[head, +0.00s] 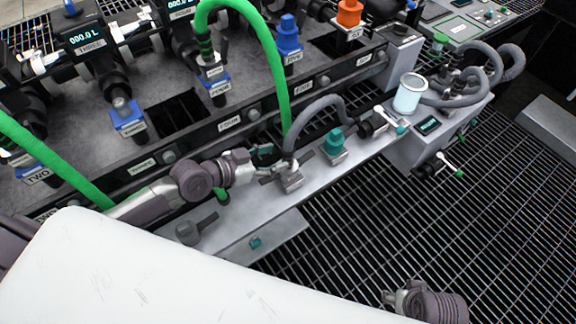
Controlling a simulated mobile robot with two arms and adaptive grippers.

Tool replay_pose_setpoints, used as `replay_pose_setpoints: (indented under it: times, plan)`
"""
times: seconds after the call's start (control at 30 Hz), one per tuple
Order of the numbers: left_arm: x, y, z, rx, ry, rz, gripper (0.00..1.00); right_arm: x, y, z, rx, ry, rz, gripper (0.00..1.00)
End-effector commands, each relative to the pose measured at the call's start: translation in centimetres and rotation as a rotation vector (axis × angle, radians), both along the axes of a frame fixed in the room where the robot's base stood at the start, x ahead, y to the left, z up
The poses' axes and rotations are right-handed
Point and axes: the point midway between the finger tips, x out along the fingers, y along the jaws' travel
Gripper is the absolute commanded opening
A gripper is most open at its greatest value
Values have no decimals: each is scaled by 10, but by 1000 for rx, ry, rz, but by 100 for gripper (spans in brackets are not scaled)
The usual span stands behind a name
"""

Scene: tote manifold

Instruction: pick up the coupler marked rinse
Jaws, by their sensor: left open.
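My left gripper (272,164) is open, at the end of the arm coming in from the left. Its fingers point right at a grey coupler (290,179) standing on the pale metal shelf; I cannot tell whether they touch it. A grey hose (318,106) arches from this coupler to a fitting on the right. I cannot read the word rinse on any coupler, so I cannot tell which one bears it. A teal-capped fitting (335,142) stands just right of the grey coupler. My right gripper (398,299) shows partly at the bottom; its jaws are unclear.
A green hose (267,50) comes down close behind the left gripper. The manifold carries blue (288,36) and orange (349,14) couplers behind. Open floor grating (400,220) lies in front of the shelf (236,221).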

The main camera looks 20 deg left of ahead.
Motion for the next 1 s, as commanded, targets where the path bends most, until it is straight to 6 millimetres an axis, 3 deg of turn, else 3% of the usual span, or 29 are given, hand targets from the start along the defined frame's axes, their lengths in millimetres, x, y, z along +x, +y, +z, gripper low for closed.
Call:
replay_pose_setpoints:
  times: [0.4, 0.7, 1.0]
  plan:
    - [33, -29, -23, -1, 0, 1, 58, -3, -1, 28, 0, -14, -2, 57]
    - [36, -31, -24, 1, 1, 0, 56, -4, -1, 31, 0, -16, -2, 57]
    - [35, -31, -24, 1, 1, 0, 6, -4, -1, 30, 0, -15, -2, 57]
